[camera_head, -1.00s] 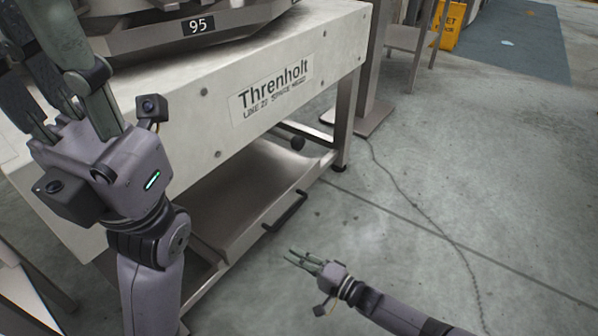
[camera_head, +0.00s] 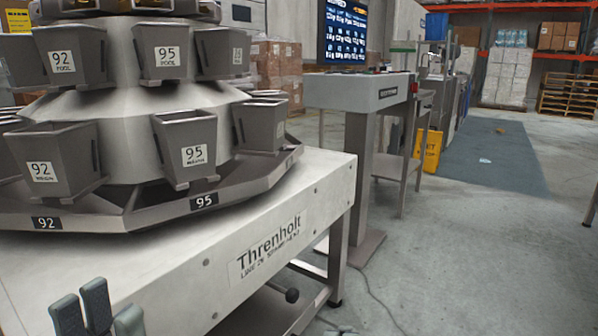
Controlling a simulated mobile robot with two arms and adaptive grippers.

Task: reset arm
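My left gripper (camera_head: 96,312) shows only as grey-green fingertips at the bottom left edge, in front of the weigher's pale frame. The fingertips stand apart with nothing seen between them. The gripper's body and the rest of the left arm are below the picture. My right gripper is not in view.
A multihead weigher with grey buckets (camera_head: 186,148) marked 92 and 95 fills the left, on a pale Threnholt frame (camera_head: 330,190).

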